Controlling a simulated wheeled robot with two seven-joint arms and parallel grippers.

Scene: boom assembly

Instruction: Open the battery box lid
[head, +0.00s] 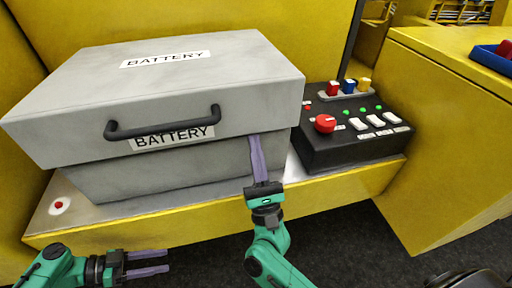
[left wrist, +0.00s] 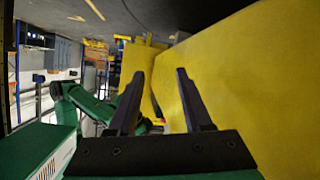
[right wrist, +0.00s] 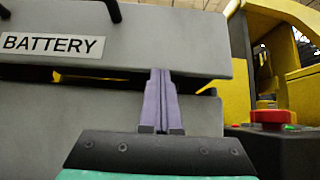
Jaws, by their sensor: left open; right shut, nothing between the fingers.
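The grey battery box (head: 170,172) stands on a yellow ledge, with its grey lid (head: 80,95) on top. The lid has a black handle (head: 163,124) on its front and BATTERY labels. My right gripper (head: 256,155) is shut and empty, its fingers pointing up at the lid's lower front edge near the right corner. In the right wrist view the shut fingers (right wrist: 160,100) overlap the lid's lower edge, and a dark gap shows between lid and box; contact is unclear. My left gripper (head: 168,262) is open and empty, low in front of the ledge, away from the box.
A black control panel (head: 350,150) with a red knob, switches and green lights stands right of the box. A dark upright post rises behind it. A yellow cabinet (head: 450,130) with a blue tray (head: 492,58) is at the right. A red button (head: 58,205) sits on the ledge at left.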

